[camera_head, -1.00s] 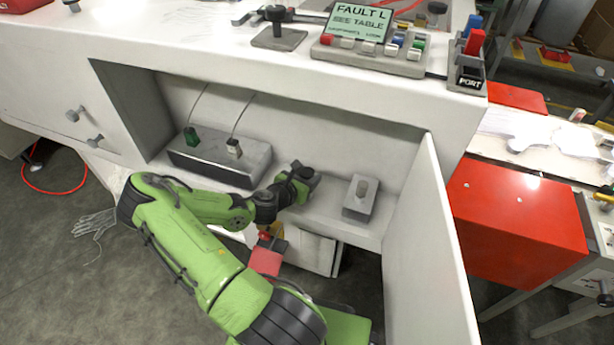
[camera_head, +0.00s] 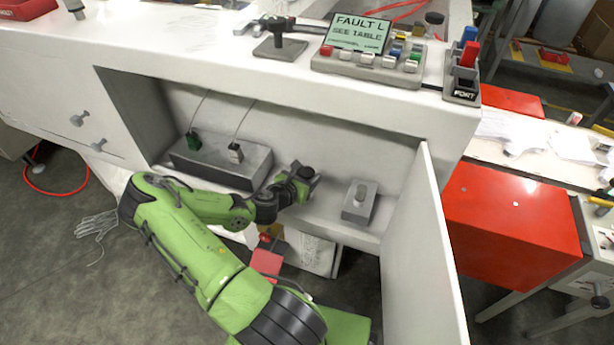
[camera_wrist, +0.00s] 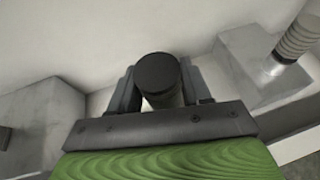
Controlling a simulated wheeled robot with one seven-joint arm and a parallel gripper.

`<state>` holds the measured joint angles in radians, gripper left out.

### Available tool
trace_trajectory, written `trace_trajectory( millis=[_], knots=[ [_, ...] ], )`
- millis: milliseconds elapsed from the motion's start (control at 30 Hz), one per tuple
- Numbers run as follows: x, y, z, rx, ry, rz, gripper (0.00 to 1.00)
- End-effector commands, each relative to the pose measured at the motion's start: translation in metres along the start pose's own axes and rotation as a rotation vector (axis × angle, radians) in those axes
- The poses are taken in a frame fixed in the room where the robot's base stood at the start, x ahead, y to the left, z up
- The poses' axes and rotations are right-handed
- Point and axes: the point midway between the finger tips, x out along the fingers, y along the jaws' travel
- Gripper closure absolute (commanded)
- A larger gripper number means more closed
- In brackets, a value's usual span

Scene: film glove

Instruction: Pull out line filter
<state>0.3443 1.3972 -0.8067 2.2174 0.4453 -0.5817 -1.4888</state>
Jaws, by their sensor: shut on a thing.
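My gripper (camera_head: 306,178) is inside the open bay of the white cabinet, between two grey blocks. In the wrist view its fingers (camera_wrist: 160,88) are shut on an upright black-capped cylinder (camera_wrist: 157,72) with a paler body. This may be the line filter; no label on it is readable. Its lower end is hidden by the gripper, so I cannot tell whether it is still seated. To the right stands a small grey block (camera_head: 352,208) with a ribbed post on top (camera_wrist: 299,35).
A long grey box (camera_head: 205,172) with a green plug (camera_head: 193,140) and a white plug (camera_head: 236,152) on cords sits left. An open white door (camera_head: 425,250) bounds the right. Above, a console screen (camera_head: 361,33) reads "FAULT L SEE TABLE".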

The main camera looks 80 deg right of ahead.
Motion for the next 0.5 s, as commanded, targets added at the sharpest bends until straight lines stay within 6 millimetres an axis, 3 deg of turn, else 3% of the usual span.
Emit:
trace_trajectory(
  millis=[500],
  knots=[
    [-0.009,0.000,0.022,0.000,0.000,0.000,0.83]
  ],
)
